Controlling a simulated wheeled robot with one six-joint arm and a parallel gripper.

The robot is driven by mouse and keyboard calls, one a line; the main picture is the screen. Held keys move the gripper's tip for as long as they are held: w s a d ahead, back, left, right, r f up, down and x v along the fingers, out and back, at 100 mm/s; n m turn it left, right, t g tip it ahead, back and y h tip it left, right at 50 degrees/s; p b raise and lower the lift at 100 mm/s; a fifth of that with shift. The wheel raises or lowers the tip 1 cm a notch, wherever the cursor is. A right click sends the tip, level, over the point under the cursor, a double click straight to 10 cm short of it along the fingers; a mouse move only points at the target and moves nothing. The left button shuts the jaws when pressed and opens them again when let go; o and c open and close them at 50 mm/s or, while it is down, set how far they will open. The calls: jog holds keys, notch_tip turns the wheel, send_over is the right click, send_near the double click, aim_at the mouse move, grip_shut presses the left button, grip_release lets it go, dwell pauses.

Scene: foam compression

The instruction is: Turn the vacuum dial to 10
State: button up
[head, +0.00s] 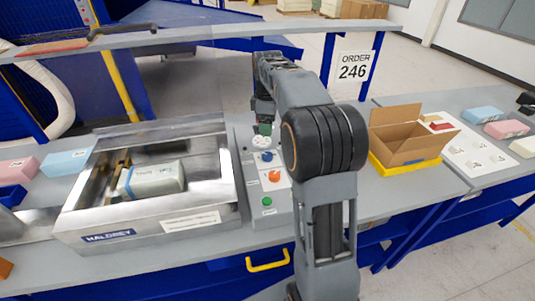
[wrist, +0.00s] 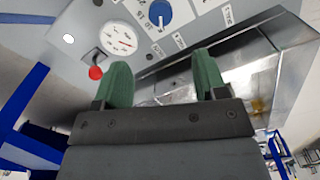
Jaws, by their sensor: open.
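A blue dial (wrist: 158,13) with printed labels around it sits on the grey control panel in the wrist view, near the top edge; its pointer reading is too small to tell. It also shows in the head view (head: 267,156). A round white gauge (wrist: 118,40) is beside it. My gripper (wrist: 163,63) is open and empty, its two green fingers spread apart. In the head view my gripper (head: 264,128) is at the far end of the panel, beyond the blue dial and apart from it.
An orange knob (head: 274,176) and a green button (head: 267,202) sit nearer on the panel. A red knob (wrist: 95,72) is by the gauge. A metal chamber (head: 190,221) holding a wrapped block (head: 155,179) is to the left; a cardboard box (head: 398,147) is to the right.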

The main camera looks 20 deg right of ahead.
aim_at(268, 154)
notch_tip(268, 154, down, 13)
jog(key=shift+r, duration=0.2)
dwell(0.3)
jog(key=shift+c, duration=0.5)
jog(key=c, duration=0.8)
jog(key=shift+c, duration=0.2)
jog(key=shift+m, duration=0.3)
jog(key=m, duration=0.3)
jog(key=shift+m, duration=2)
